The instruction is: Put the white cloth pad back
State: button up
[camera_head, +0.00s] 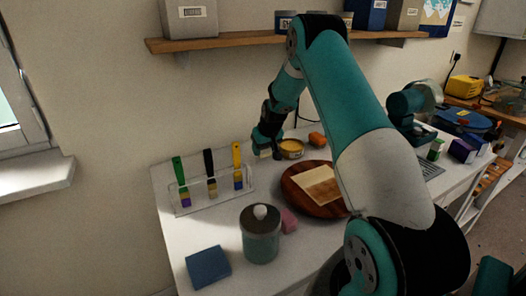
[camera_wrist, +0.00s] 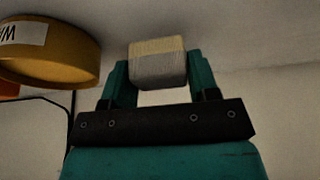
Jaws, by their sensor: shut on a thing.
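The white cloth pad (camera_wrist: 158,68) is a small pale block with a yellowish band along one edge. My gripper (camera_wrist: 158,75) is shut on it, with one teal finger at each side. In the head view my gripper (camera_head: 266,143) points down just left of a yellow-topped round tin, near the back of the white table. The pad (camera_head: 265,153) shows there only as a small pale patch under the fingers. I cannot tell whether it touches the table.
The tin (camera_head: 291,149) also shows close by in the wrist view (camera_wrist: 45,50). A clear rack (camera_head: 185,205) with three brushes stands left. A round brown board (camera_head: 310,205) bears a pale panel. A lidded canister (camera_head: 261,240), pink block (camera_head: 289,221) and blue block (camera_head: 208,267) sit in front.

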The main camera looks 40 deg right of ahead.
jog(key=shift+f, duration=0.9)
jog(key=shift+f, duration=0.1)
jog(key=o, duration=0.8)
jog(key=shift+s+r, duration=0.1)
jog(key=shift+r, duration=0.45)
jog(key=b+v, duration=0.1)
jog(key=v, duration=1)
jog(key=shift+s+a+b, duration=0.1)
jog(key=shift+b, duration=0.25)
